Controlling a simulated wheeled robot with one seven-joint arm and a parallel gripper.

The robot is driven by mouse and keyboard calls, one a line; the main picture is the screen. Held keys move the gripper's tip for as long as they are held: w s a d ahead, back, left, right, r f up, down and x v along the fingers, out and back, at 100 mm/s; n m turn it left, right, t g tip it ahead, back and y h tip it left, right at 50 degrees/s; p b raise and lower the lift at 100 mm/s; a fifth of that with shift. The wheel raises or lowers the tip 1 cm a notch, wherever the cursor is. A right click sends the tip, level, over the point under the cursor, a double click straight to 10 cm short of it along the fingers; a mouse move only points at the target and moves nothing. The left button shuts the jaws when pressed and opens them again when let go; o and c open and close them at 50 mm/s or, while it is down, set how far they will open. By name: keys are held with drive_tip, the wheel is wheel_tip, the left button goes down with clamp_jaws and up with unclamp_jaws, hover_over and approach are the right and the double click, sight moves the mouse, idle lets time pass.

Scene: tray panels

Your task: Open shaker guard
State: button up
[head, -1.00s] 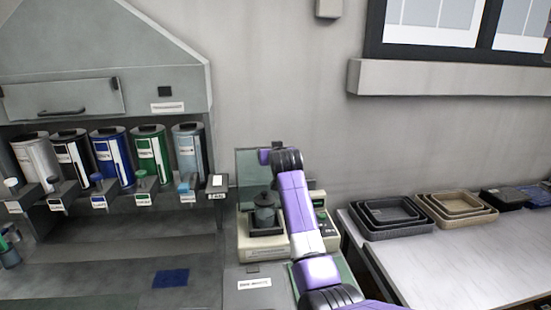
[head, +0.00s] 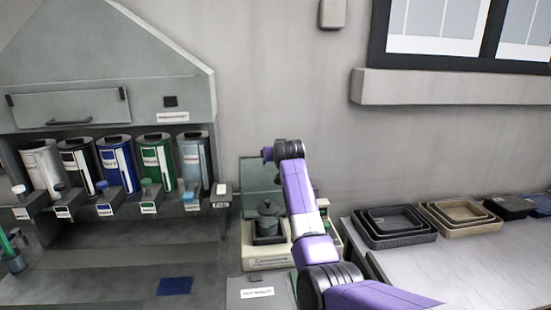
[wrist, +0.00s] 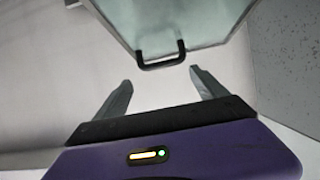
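The shaker (head: 268,256) is a cream machine with a dark lidded pot (head: 267,218) on its platform. Its greenish see-through guard (head: 258,172) stands raised behind the pot in the head view. In the wrist view, the guard (wrist: 180,18) fills the top, with a black U-shaped handle (wrist: 161,60) on its near edge. My gripper (wrist: 160,78) is open and empty, its two fingers wide apart. The handle lies just past and between the fingertips, with no visible contact. In the head view my purple arm hides the fingers and part of the shaker.
A dispenser cabinet (head: 110,95) with several coloured canisters stands left. A blue mat (head: 175,286) lies on the bench below. Dark nested trays (head: 393,226) and beige ones (head: 460,215) sit on the right table, whose front is clear. A wall ledge (head: 450,88) juts out above.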

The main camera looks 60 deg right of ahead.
drive_tip(key=shift+w+a+f, duration=0.1)
drive_tip(key=shift+a+f, duration=0.1)
drive_tip(key=shift+f, duration=0.2)
drive_tip(key=shift+s+a, duration=0.25)
drive_tip(key=shift+a, duration=0.05)
drive_tip(key=b+v, duration=0.1)
drive_tip(key=v, duration=0.6)
drive_tip(key=shift+r+b, duration=0.25)
drive_tip(key=shift+b, duration=0.15)
drive_tip(key=shift+d, duration=0.1)
drive_tip(key=shift+c, duration=0.2)
